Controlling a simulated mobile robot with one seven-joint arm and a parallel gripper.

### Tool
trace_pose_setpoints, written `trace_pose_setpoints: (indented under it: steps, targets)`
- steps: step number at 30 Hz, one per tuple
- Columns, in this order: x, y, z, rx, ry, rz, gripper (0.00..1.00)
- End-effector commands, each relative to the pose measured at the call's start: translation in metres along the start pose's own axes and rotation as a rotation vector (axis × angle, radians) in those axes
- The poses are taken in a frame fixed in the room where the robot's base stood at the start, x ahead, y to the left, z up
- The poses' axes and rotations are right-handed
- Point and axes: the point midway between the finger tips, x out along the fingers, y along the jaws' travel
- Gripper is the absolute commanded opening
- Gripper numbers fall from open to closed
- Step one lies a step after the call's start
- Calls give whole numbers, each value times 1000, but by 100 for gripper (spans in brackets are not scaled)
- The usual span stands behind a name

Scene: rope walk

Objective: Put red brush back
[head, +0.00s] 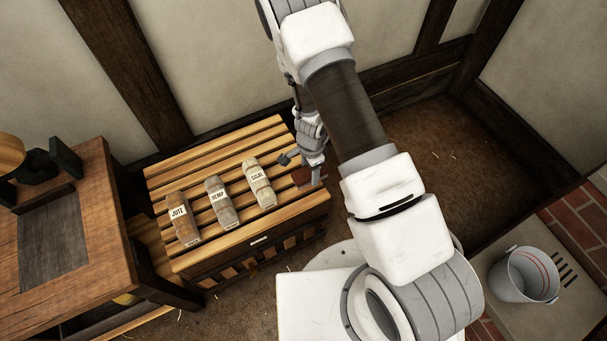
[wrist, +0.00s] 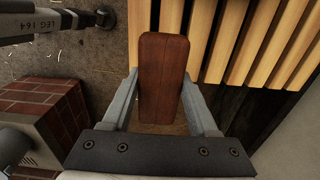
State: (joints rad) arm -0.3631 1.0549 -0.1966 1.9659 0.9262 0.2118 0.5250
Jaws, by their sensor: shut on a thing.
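My gripper (head: 300,167) is shut on the red brush (wrist: 162,78), a reddish-brown wooden block gripped across its sides. In the head view the red brush (head: 302,177) shows at the right end of a slatted wooden rack (head: 294,207), partly hidden by the gripper. In the wrist view the brush overlaps the ends of the slats (wrist: 213,42), with floor visible beside it. Its bristles are hidden, and I cannot tell its height above the rack. Three labelled fibre bundles lie on the slats: JUTE (head: 179,215), HEMP (head: 219,203) and SISAL (head: 258,184).
A wooden workbench (head: 95,225) stands left of the rack. A grey bucket (head: 525,276) stands on a pale slab with red brick (head: 577,222) at the right. Walls close off the back. The floor (head: 420,130) right of the rack is mostly clear.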

Motion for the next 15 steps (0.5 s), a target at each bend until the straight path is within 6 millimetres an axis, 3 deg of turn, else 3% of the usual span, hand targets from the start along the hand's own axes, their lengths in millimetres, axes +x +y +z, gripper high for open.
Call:
trace_pose_setpoints:
  steps: [6,11,15]
  targets:
    - [19,-30,3,-3,1,-1,0]
    - [24,-34,4,0,1,1,0]
    - [43,-33,3,-1,0,2,0]
